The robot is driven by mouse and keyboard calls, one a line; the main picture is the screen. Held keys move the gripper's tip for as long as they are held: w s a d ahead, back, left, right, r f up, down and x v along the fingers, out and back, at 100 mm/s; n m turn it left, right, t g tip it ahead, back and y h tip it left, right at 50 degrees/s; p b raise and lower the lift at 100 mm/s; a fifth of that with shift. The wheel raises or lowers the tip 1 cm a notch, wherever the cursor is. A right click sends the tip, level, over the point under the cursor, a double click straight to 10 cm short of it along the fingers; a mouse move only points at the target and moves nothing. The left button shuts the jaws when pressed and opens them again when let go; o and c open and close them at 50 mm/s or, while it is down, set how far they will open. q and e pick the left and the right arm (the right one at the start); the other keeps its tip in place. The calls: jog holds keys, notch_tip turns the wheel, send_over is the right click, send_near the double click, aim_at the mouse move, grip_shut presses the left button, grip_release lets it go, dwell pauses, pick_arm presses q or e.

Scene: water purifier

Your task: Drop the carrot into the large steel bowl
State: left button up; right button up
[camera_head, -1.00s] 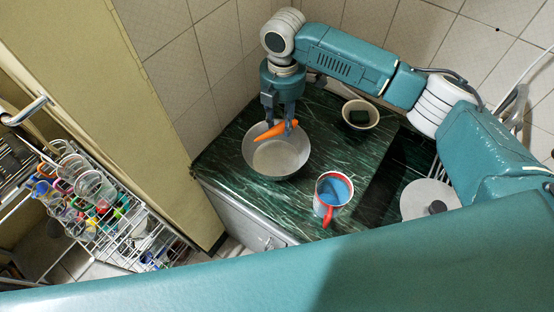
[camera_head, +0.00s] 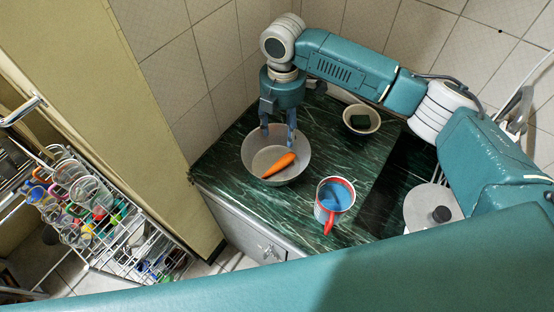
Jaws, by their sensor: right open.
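The orange carrot (camera_head: 279,165) lies inside the large steel bowl (camera_head: 256,172), slanted across its right part. The bowl stands on the dark green marble counter near its left end. My right gripper (camera_head: 278,138) is open and empty, pointing down over the back rim of the bowl. Its fingers are apart and clear of the carrot. My left gripper is not in view.
A small bowl (camera_head: 361,118) holding a dark green block is behind. A round lid (camera_head: 431,208) lies at the right. A dish rack (camera_head: 110,225) with several cups stands lower left.

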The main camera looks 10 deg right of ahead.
notch_tip(320, 180, up, 12)
jog(key=shift+f, duration=0.25)
jog(key=shift+a+f, duration=0.1)
dwell(0.5)
